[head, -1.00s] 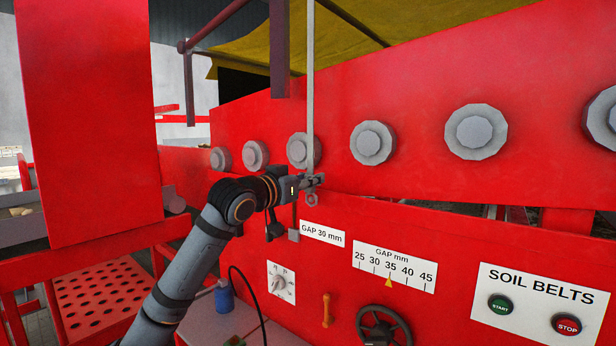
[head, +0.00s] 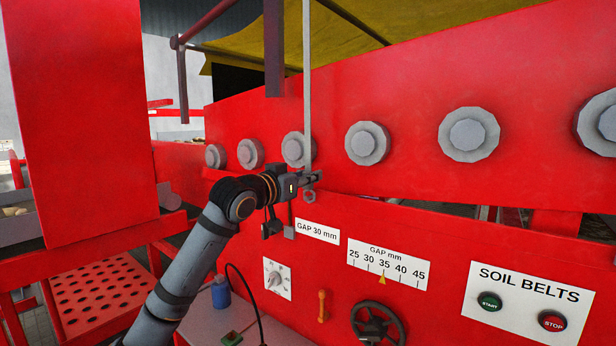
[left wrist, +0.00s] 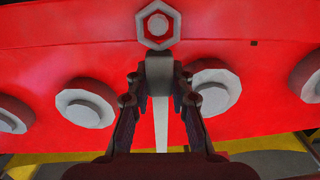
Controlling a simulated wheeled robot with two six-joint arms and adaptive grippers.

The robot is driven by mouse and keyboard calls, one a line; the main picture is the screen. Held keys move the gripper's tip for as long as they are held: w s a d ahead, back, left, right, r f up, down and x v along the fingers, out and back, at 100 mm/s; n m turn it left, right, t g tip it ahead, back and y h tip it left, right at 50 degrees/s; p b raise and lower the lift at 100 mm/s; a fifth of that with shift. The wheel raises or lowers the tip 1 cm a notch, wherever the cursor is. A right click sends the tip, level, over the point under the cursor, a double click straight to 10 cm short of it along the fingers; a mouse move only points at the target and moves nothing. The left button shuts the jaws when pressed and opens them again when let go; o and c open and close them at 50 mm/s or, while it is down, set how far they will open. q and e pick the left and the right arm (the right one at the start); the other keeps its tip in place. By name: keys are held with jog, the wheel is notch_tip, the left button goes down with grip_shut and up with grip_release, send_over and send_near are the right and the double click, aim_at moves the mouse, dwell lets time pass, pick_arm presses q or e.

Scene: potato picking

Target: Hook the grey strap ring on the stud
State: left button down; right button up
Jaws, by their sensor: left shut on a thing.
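The grey strap (head: 307,85) hangs down in front of the red machine wall. My left gripper (head: 314,178) is shut on the strap's lower end, which also shows between the fingers in the left wrist view (left wrist: 160,72). The grey ring (head: 309,197) is just below the fingers, against the lower red panel. In the left wrist view the ring (left wrist: 157,25) is hexagonal and sits beyond the fingertips, with red and a small pale round spot inside its opening. Whether that spot is the stud, and whether the ring is around it, I cannot tell. My right gripper is not in view.
Several grey round rollers (head: 367,143) line the wall above. Below are the GAP 30 mm label (head: 317,230), the gap scale (head: 388,264), a handwheel (head: 378,323) and the soil belts panel (head: 528,304). A blue bottle (head: 221,293) stands on a grey shelf.

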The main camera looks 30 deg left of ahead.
pick_arm(q)
jog(key=shift+r, duration=0.3)
jog(key=c, duration=1.1)
grip_release()
jog(key=shift+w, duration=0.1)
jog(key=shift+f, duration=0.15)
